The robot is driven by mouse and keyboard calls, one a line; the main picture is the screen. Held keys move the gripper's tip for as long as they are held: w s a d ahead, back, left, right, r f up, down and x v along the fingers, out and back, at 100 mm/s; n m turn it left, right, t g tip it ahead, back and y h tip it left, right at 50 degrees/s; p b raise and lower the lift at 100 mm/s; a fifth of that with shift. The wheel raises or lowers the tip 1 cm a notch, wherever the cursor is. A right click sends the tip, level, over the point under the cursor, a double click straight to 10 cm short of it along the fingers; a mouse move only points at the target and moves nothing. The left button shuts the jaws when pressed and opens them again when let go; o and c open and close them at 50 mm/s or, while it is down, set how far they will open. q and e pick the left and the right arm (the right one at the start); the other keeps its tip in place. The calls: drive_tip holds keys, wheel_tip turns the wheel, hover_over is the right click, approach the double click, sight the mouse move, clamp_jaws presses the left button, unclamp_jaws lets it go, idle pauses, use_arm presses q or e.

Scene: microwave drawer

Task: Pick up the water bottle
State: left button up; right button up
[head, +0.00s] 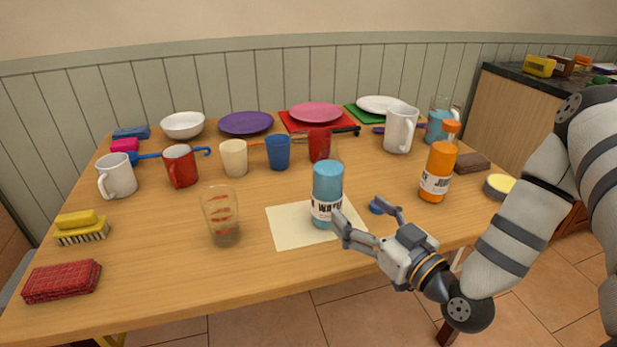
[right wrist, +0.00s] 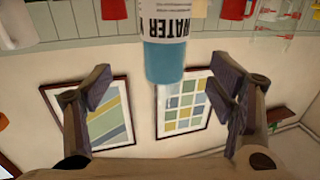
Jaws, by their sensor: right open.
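The water bottle (head: 327,190) is blue with a white label reading "WATER". It stands upright on a cream mat (head: 285,232) near the table's front edge. In the right wrist view the bottle (right wrist: 178,45) appears upside down, ahead of the fingers and roughly between them. My right gripper (head: 362,213) is open and empty, in front of and to the right of the bottle. In the head view one finger overlaps the bottle's lower right edge; I cannot tell whether they touch. My left gripper is out of view.
An orange juice bottle (head: 439,170) stands right of the water bottle, and a clear glass (head: 221,215) stands to its left. Several cups stand behind. Bare table (head: 165,255) shows at front left.

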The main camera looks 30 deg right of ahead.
sight(337, 196)
drive_tip(key=w, duration=0.3)
drive_tip(key=w+b, duration=0.1)
drive_tip(key=w, duration=0.2)
drive_tip(key=w+a, duration=0.1)
drive_tip(key=w, duration=0.2)
drive_tip(key=shift+w+f+b, duration=0.2)
drive_tip(key=shift+w+b, duration=0.05)
drive_tip(key=shift+b, duration=0.05)
drive_tip(key=shift+w+r, duration=0.1)
drive_tip(key=shift+w, duration=0.3)
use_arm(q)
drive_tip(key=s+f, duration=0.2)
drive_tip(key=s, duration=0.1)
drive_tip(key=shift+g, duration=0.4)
use_arm(e)
drive_tip(key=c, duration=1.7)
